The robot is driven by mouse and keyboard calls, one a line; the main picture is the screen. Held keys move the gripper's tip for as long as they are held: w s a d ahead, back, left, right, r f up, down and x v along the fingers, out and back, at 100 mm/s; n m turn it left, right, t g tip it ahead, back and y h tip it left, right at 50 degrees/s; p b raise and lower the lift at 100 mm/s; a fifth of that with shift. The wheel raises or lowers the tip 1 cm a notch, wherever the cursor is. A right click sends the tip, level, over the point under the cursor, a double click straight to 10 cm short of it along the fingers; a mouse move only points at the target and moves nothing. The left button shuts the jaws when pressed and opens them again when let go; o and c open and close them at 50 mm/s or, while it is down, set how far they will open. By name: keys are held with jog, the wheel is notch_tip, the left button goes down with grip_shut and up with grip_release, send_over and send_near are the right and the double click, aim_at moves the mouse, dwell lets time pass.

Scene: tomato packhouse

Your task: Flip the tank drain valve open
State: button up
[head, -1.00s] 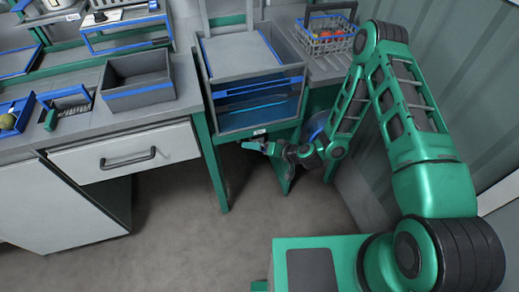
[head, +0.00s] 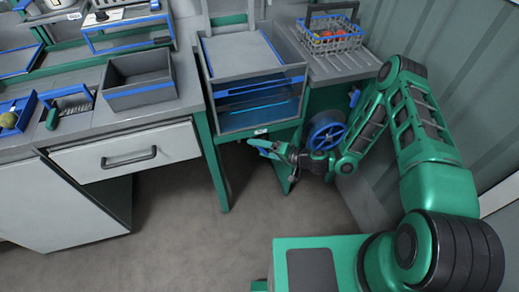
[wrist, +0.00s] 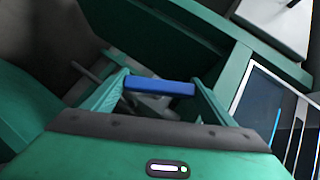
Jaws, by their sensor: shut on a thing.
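The tank (head: 232,121) is a grey box with a clear blue-tinted front, standing on a green frame at the end of the bench. The blue handle of its drain valve (wrist: 160,87) shows in the wrist view as a short bar lying across between my two green fingers. My gripper (wrist: 160,92) is shut on this handle. In the head view my gripper (head: 268,147) is low under the tank's front edge, and its small size there hides most of the valve. A grey valve body shows partly behind the handle in the wrist view.
A blue wheel (head: 326,131) hangs on the frame beside my forearm. A wire basket with red produce (head: 331,43) stands on the ribbed drainboard. An empty grey bin (head: 139,97) sits on the bench above a drawer (head: 126,152). The floor in front is clear.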

jog(key=m+y, duration=0.1)
jog(key=m+t+y, duration=0.1)
jog(key=m+y, duration=0.1)
jog(key=shift+d+f+y, duration=0.15)
jog(key=shift+d+y, duration=0.05)
jog(key=shift+y, duration=0.1)
jog(key=shift+m, duration=0.3)
dwell(0.3)
jog(key=o, duration=1)
jog(key=shift+o, duration=0.2)
jog(key=shift+a, duration=0.1)
jog(key=shift+s, duration=0.1)
